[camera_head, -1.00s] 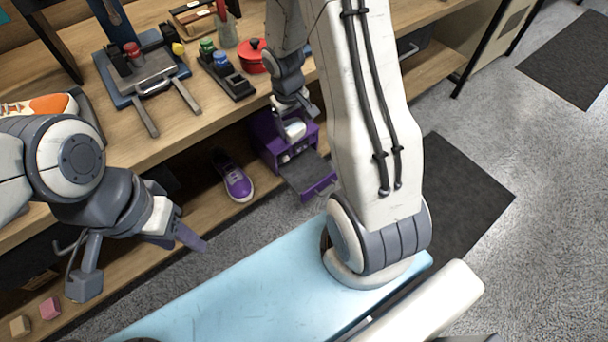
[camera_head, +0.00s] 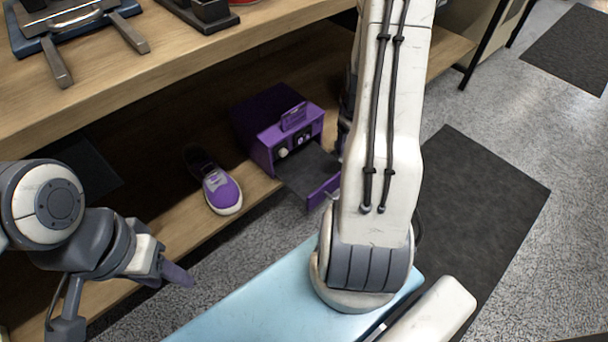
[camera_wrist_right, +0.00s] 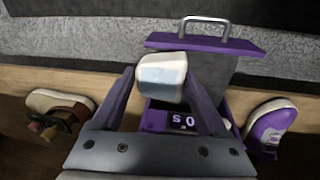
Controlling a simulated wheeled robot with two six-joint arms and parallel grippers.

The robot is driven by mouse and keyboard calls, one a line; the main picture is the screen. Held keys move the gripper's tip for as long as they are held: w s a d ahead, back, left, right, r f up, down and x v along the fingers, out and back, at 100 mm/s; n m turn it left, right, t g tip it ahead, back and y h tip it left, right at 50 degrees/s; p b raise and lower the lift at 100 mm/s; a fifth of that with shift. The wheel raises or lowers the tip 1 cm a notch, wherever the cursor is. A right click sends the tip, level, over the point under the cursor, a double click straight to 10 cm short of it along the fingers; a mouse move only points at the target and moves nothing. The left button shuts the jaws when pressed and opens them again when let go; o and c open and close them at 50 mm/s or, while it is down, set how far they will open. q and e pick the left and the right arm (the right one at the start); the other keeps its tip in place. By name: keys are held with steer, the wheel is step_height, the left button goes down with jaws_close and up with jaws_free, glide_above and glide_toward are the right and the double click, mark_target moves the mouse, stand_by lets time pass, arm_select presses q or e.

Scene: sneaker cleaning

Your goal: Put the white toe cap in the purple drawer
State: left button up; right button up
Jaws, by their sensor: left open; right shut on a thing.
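The white toe cap (camera_wrist_right: 162,78) is held between the fingers of my right gripper (camera_wrist_right: 160,72) in the right wrist view. Behind it in that view is the pulled-out purple drawer (camera_wrist_right: 205,44) with a metal handle. In the head view the drawer (camera_head: 324,193) stands open from a purple box (camera_head: 262,140), its dark floor bare where I see it. My right arm hides the toe cap and most of the right gripper there. My left gripper (camera_head: 172,270) is open and empty at the lower left, away from the drawer.
A purple sneaker (camera_head: 221,190) stands on the lower shelf (camera_head: 180,225) left of the box. A beige and brown shoe (camera_wrist_right: 62,105) shows in the right wrist view. The upper shelf (camera_head: 190,65) overhangs the box. The pale blue surface (camera_head: 245,305) in front is bare.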

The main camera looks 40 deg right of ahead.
steer(key=shift+s+d+f, duration=0.1)
steer(key=shift+d+f, duration=0.15)
steer(key=shift+f, duration=0.3)
steer(key=shift+w+a+f+b, duration=0.1)
steer(key=shift+w+f+b, duration=0.15)
steer(key=shift+b, duration=0.2)
steer(key=w+a+f+b, duration=0.4)
steer(key=w+a, duration=0.1)
steer(key=w+a+f+b, duration=0.2)
steer(key=w, duration=0.1)
steer(key=shift+a+f+b, duration=0.2)
steer(key=shift+f+b, duration=0.1)
steer(key=shift+b, duration=0.05)
step_height(320, 180, down, 4)
steer(key=b, duration=0.3)
arm_select(q)
step_height(320, 180, down, 11)
steer(key=shift+w, duration=0.2)
arm_select(e)
steer(key=shift+r, duration=0.1)
